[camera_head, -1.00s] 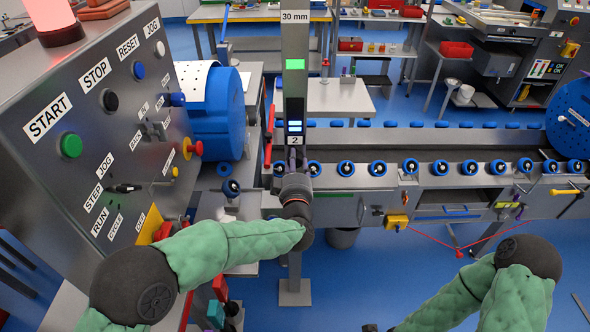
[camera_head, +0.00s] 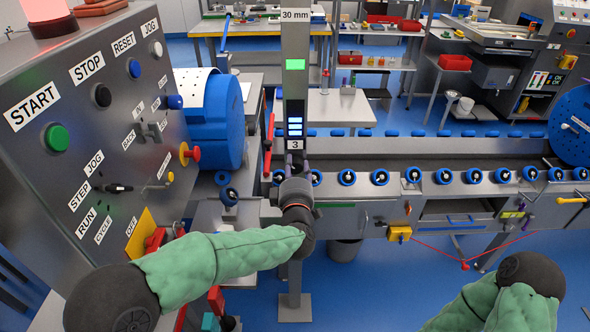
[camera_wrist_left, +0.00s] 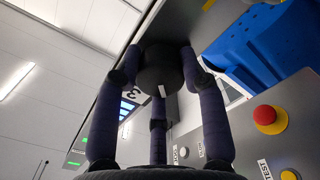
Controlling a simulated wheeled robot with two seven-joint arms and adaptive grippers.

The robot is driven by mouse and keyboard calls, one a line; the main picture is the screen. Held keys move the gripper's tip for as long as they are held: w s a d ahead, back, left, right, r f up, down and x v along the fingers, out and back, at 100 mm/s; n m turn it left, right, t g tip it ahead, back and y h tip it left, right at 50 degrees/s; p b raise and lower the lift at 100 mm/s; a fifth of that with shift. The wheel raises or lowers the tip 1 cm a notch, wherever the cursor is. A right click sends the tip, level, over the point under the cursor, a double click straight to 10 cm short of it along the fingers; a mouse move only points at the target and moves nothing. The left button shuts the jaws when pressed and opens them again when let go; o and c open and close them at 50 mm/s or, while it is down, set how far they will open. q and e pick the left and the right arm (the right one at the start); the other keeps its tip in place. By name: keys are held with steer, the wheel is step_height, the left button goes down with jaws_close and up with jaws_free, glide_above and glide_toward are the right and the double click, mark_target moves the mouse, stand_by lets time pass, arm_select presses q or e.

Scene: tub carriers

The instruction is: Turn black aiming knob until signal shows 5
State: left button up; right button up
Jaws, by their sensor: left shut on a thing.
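The black aiming knob (camera_wrist_left: 160,68) is a dark round piece with a small white mark, seen in the left wrist view. My left gripper (camera_wrist_left: 158,82) is shut on it, its dark fingers around the knob. In the head view my left gripper (camera_head: 294,165) is at the front of the grey post, hiding the knob. Above it, the signal display (camera_head: 295,127) shows lit blue bars and the number 3. The display also shows, tilted, in the left wrist view (camera_wrist_left: 127,107). My right arm is at the lower right; its gripper is out of view.
A slanted control panel (camera_head: 92,72) with labelled buttons stands close on the left. A blue drum (camera_head: 216,120) is behind it. A conveyor with a row of blue rollers (camera_head: 412,174) runs to the right. A green light (camera_head: 295,64) glows on the post.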

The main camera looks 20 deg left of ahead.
arm_select(q)
steer(key=shift+d+f, duration=0.2)
steer(key=shift+f, duration=0.25)
steer(key=o, duration=1.1)
steer(key=shift+o, duration=0.2)
steer(key=shift+r, duration=0.2)
steer(key=shift+r, duration=0.1)
steer(key=v, duration=1.2)
